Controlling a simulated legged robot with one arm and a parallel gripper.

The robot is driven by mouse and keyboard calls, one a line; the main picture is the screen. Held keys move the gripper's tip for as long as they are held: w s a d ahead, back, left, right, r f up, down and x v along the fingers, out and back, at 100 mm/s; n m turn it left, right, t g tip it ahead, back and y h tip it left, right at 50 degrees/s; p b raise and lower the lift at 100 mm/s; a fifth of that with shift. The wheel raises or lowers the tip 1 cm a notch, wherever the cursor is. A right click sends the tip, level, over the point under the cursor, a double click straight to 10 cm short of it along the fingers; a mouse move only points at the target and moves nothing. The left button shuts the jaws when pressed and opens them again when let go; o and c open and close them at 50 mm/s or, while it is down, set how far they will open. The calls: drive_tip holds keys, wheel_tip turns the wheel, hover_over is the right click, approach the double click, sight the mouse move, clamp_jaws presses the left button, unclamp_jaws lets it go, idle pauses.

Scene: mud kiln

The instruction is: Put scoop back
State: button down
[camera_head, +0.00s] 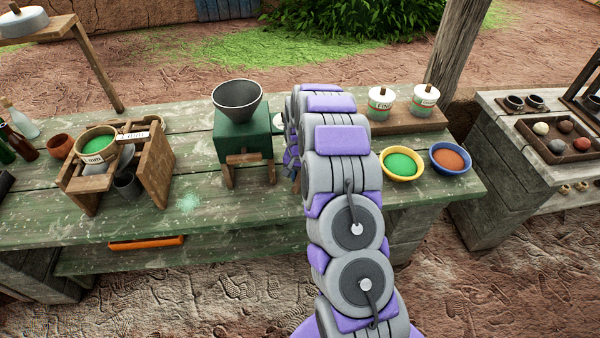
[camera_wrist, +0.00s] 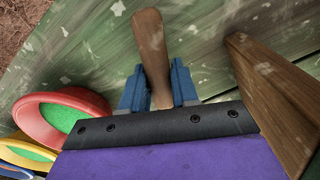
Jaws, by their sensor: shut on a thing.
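My gripper (camera_wrist: 156,85) shows its two blue fingers in the wrist view, on either side of a wooden handle (camera_wrist: 150,45), which I take to be the scoop's. It is shut on this handle above the green table. The scoop's head is not visible. In the head view my arm hides most of the gripper and the scoop, to the right of the green grinder (camera_head: 243,140) with its grey funnel. In the wrist view a red bowl of green powder (camera_wrist: 38,112) is left of the gripper, and a wooden board (camera_wrist: 268,95) is close on the right.
A yellow bowl (camera_head: 402,178) and a blue bowl (camera_head: 450,171) stand at the table's right, before two lidded jars on a wooden block (camera_head: 405,122). A wooden stand (camera_head: 152,165) with a sieve is at left. The table front (camera_head: 240,215) is mostly clear.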

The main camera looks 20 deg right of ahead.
drive_tip(key=shift+f, duration=0.4)
drive_tip(key=shift+d, duration=0.15)
drive_tip(key=shift+f, duration=0.6)
drive_tip(key=c, duration=0.8)
unclamp_jaws()
